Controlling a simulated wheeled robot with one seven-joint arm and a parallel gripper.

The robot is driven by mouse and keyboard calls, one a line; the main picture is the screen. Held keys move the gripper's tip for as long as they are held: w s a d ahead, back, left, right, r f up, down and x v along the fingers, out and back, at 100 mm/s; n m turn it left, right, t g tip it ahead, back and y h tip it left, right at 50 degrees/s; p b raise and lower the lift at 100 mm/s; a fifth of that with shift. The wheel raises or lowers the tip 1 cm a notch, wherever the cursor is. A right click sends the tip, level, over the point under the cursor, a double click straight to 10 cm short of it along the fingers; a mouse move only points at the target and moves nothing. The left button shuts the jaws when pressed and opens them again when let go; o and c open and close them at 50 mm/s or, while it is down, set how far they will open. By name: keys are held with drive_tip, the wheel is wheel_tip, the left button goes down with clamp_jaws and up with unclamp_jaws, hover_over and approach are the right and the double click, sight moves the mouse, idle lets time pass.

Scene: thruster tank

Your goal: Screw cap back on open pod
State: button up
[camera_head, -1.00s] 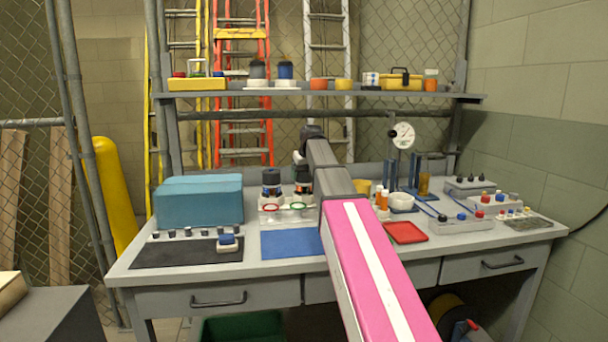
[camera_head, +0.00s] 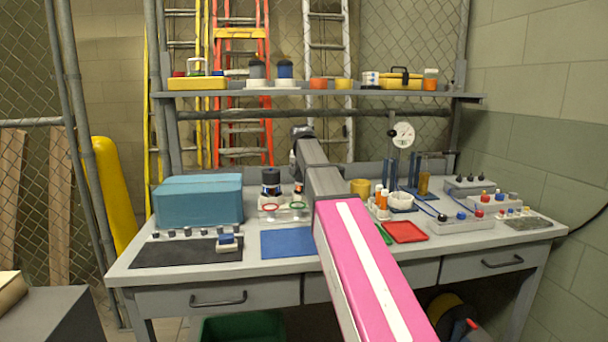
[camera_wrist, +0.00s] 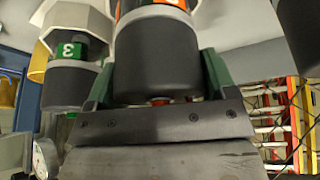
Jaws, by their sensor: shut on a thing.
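In the wrist view, which looks upside down, my gripper (camera_wrist: 158,88) has its two green fingers on either side of a dark grey cylindrical cap (camera_wrist: 155,55). The cap lines up with an orange-labelled body and a white piece at the picture's top; whether it is seated on them I cannot tell. A second pod (camera_wrist: 72,75) with a grey cap, a green label and a white base stands to the left. In the head view, a black-topped pod (camera_head: 271,182) stands at the bench's back, left of my arm. The fingers are hidden there.
Red and green rings (camera_head: 270,208) sit in front of the pods. A blue mat (camera_head: 288,243) lies clear on the bench. A teal case (camera_head: 198,200) stands left. A red tray (camera_head: 405,232) and cups lie right. A shelf (camera_head: 320,93) spans above. A dark cylinder (camera_wrist: 302,30) edges the wrist view.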

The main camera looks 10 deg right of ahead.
drive_tip(key=m, duration=0.2)
drive_tip(key=m+g+h, duration=0.1)
drive_tip(key=m, duration=0.2)
drive_tip(key=shift+w+a+h, duration=0.1)
drive_tip(key=shift+a+h, duration=0.1)
drive_tip(key=shift+h, duration=0.1)
drive_tip(key=m+g, duration=0.1)
drive_tip(key=m, duration=0.2)
drive_tip(key=m+g+h, duration=0.1)
drive_tip(key=m, duration=0.1)
drive_tip(key=shift+m, duration=0.4)
